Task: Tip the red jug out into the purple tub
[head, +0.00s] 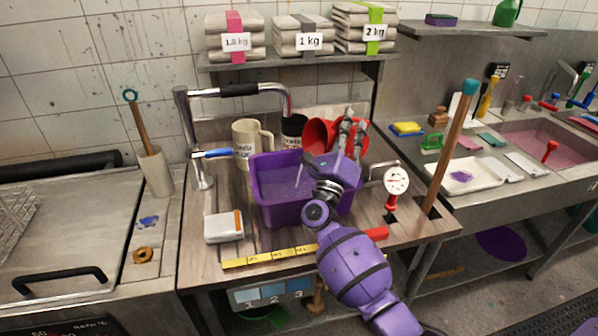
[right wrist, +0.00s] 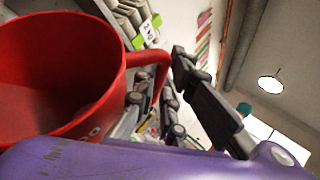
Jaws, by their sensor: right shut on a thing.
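The red jug (head: 318,134) is off the worktop, at the back right of the purple tub (head: 262,205). It looks tilted, its mouth turned to the left; I cannot tell whether anything is running out. My right gripper (head: 353,130) is shut on the jug's handle. In the right wrist view the red jug (right wrist: 50,60) fills the left side, and its handle (right wrist: 150,60) is between the dark fingers of my right gripper (right wrist: 160,88). The tub stands on the wooden worktop, partly hidden by my right wrist. My left gripper is out of view.
A cream jug (head: 246,145) and a black-and-white container (head: 293,128) stand behind the tub. A tap frame (head: 190,130) arches at the back left. A round dial (head: 396,180) and a wooden pole (head: 452,145) stand right. A grey block (head: 223,227) lies front left.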

